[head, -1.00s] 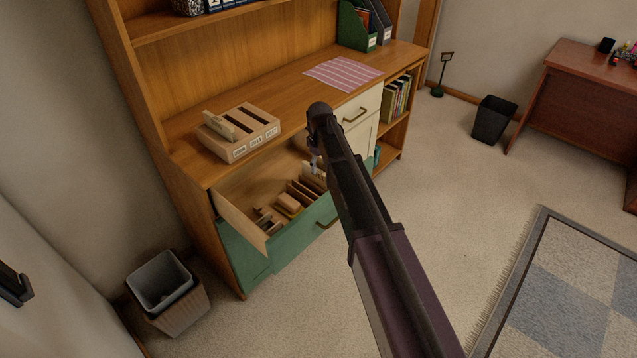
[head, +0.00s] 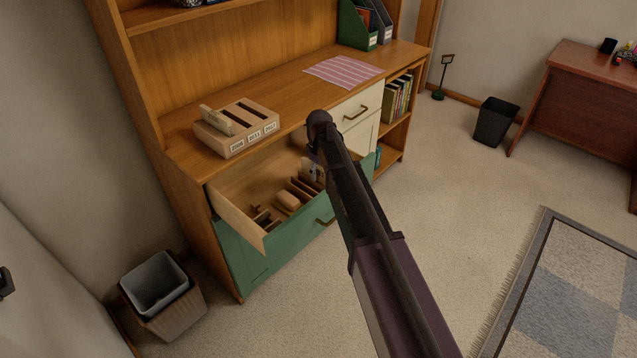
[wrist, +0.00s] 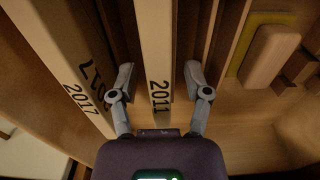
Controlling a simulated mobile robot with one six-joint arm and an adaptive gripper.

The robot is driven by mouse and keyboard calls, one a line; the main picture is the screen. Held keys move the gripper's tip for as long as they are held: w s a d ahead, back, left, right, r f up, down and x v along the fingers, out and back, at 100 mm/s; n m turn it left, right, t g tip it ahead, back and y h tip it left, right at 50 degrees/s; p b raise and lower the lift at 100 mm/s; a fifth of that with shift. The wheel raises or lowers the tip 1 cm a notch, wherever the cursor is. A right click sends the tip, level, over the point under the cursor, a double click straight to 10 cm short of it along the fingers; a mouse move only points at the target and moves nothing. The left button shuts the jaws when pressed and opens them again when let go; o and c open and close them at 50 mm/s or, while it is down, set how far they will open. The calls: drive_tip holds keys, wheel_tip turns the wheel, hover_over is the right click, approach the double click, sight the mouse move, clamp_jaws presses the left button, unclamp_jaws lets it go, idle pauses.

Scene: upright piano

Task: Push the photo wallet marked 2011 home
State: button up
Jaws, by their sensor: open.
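In the wrist view, a pale, narrow upright wallet marked 2011 (wrist: 158,95) stands between the fingers of my gripper (wrist: 158,80). The gripper is open, one finger on each side, with a small gap showing beside each. Left of it is a pale piece marked 2017 (wrist: 75,90). In the head view, my gripper (head: 314,165) reaches into the open green-fronted drawer (head: 290,240), largely hidden by my arm. A wooden slotted holder (head: 238,142) with year labels stands on the cabinet top above; a pale piece sticks up from its left slot.
The drawer also holds wooden dividers and a rounded tan block (head: 287,201). A striped cloth (head: 343,72) lies on the cabinet top. A waste bin (head: 158,285) stands on the floor at the left. Open carpet lies to the right.

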idle(0.6)
clamp_jaws()
